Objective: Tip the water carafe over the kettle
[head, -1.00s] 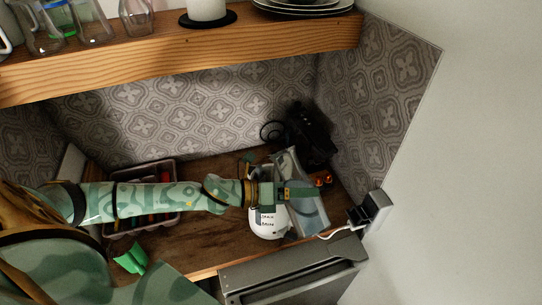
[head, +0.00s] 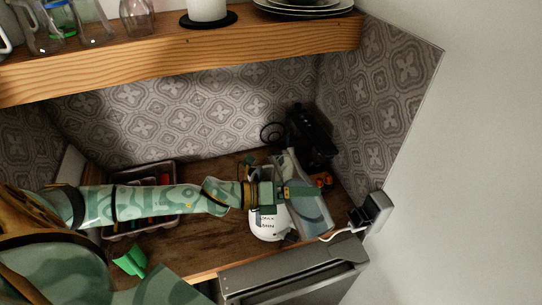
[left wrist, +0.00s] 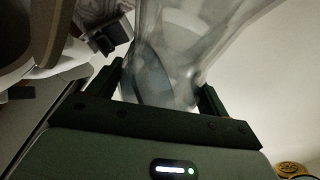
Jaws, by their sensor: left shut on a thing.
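The clear water carafe (head: 312,208) is held by my left gripper (head: 290,193) at the right end of the wooden counter. It looks tilted in the head view. In the left wrist view, the carafe (left wrist: 185,50) stands between the two dark fingers of the left gripper (left wrist: 163,88). The white kettle (head: 266,222) with dark lettering stands on the counter just left of the carafe, partly covered by my gripper. Whether the carafe's mouth is above the kettle's opening, and whether water flows, I cannot tell. My right gripper is not in view.
A black appliance (head: 308,135) stands behind the carafe. A grey bin (head: 111,233) with coloured items lies under my left arm. A wall plug (head: 374,208) with a white cord is at the right. The wooden shelf (head: 180,54) with glassware overhangs the counter.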

